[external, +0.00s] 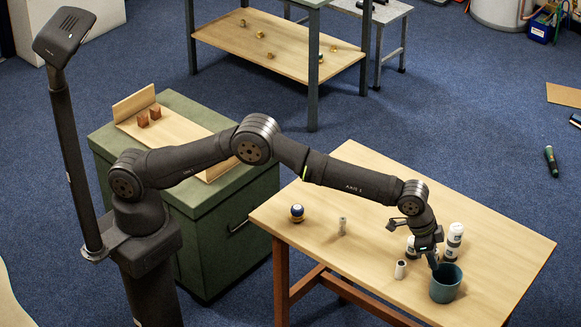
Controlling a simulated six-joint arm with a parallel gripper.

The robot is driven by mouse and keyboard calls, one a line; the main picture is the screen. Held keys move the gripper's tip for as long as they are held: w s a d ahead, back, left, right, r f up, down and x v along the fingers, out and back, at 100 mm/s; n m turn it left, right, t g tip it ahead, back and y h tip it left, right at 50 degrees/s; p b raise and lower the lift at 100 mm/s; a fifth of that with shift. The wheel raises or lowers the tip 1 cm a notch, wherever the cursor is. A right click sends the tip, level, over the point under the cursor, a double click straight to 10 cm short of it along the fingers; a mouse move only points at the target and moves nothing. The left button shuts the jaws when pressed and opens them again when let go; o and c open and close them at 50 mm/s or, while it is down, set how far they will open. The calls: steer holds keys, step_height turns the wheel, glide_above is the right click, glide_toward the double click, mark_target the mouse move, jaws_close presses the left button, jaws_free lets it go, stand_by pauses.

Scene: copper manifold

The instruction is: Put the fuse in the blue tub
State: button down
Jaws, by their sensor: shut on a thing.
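The blue tub (446,284) stands upright on the wooden table near its front right part. My gripper (434,263) points down at the tub's left rim, over or just inside its mouth; I cannot tell which. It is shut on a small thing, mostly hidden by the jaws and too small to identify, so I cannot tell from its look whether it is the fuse.
White bottles with dark bands (454,238) stand behind my gripper. The table's far right is clear.

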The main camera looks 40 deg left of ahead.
steer(key=shift+w+f, duration=0.35)
steer(key=shift+w, duration=0.2)
steer(key=shift+w+f, duration=0.35)
steer(key=shift+w, duration=0.2)
steer(key=shift+f, duration=1.9)
steer(key=shift+f, duration=0.2)
steer(key=c, duration=1.3)
jaws_free()
steer(key=shift+o, duration=0.2)
steer(key=v, duration=1.2)
steer(key=shift+r, duration=0.15)
steer(key=shift+d, duration=0.1)
